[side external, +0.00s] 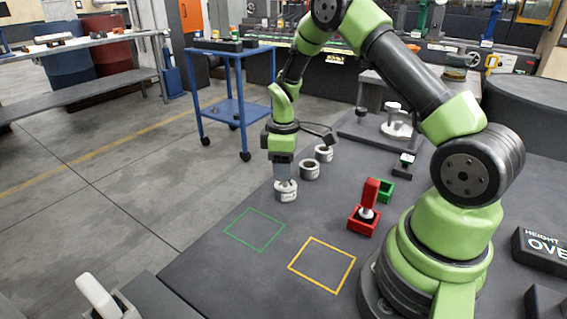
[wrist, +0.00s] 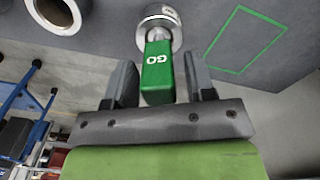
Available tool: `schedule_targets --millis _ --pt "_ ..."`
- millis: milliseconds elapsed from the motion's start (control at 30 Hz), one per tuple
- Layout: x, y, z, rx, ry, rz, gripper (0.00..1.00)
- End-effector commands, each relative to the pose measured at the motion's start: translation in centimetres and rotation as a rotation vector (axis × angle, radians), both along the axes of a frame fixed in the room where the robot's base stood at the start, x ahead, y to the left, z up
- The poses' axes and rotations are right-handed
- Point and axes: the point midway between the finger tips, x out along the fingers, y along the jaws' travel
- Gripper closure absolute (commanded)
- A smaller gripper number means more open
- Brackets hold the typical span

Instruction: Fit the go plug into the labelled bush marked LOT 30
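The green go plug (wrist: 158,72), marked GO, stands at a bush in the wrist view, its handle between my fingers. Its metal end (wrist: 158,35) meets the mouth of the bush (wrist: 172,14); how deep it sits I cannot tell. My gripper (wrist: 160,85) is open around the handle, with a gap visible on the right side and a thin one on the left. In the side view my gripper (side external: 283,175) is directly above this labelled bush (side external: 287,192); its label is too small to read and the plug is hidden there.
Two other bushes (side external: 310,169) (side external: 324,153) stand behind.

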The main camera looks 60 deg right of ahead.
Motion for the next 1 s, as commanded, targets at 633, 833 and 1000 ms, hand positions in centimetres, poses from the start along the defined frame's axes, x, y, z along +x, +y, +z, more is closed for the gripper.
schedule_targets --millis 633,833,1000 --pt "0.1 0.0 5.4 -0.003 -0.006 -0.001 0.43" --pt "0.1 0.0 8.7 -0.002 -0.003 0.000 0.43" --pt "0.0 0.0 9.9 0.000 -0.001 0.000 0.43"
